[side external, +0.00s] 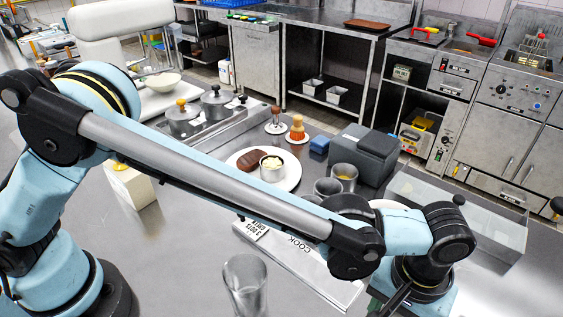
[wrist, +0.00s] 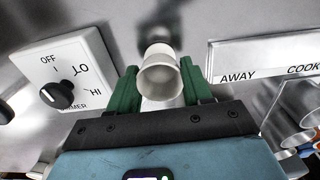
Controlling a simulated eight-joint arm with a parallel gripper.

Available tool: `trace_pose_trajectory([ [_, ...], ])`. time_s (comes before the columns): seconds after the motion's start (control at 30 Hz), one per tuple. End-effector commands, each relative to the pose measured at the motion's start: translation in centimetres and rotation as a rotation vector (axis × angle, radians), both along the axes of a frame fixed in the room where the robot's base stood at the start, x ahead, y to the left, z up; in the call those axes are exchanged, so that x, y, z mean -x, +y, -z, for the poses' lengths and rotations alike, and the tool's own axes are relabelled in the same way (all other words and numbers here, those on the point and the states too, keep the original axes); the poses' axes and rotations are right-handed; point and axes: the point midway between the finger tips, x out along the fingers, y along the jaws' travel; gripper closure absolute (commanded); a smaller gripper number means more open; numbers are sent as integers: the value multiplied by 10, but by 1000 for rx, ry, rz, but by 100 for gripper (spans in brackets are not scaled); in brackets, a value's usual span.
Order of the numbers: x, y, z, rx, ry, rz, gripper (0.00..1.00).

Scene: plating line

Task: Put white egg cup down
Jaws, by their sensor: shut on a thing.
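The white egg cup (wrist: 158,78) shows in the wrist view, with its round open mouth facing the camera. My gripper (wrist: 161,88) has its two green fingers on either side of the cup and is shut on it. A dark, blurred shape lies beyond the cup on the grey surface. Whether the cup touches that surface I cannot tell. In the side external view my wrist is low at the bottom right; the fingertips and the egg cup cannot be made out there.
A white dial box (wrist: 55,75) is left of the cup in the wrist view; a labelled strip (wrist: 265,58) is right.

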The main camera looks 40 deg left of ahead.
Motion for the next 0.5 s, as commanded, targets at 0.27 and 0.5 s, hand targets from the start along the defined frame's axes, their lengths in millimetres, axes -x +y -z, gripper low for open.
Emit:
trace_pose_trajectory([
  [0.27,0,0,3,0,0,0,49],
  [0.5,0,0,2,0,0,0,25],
])
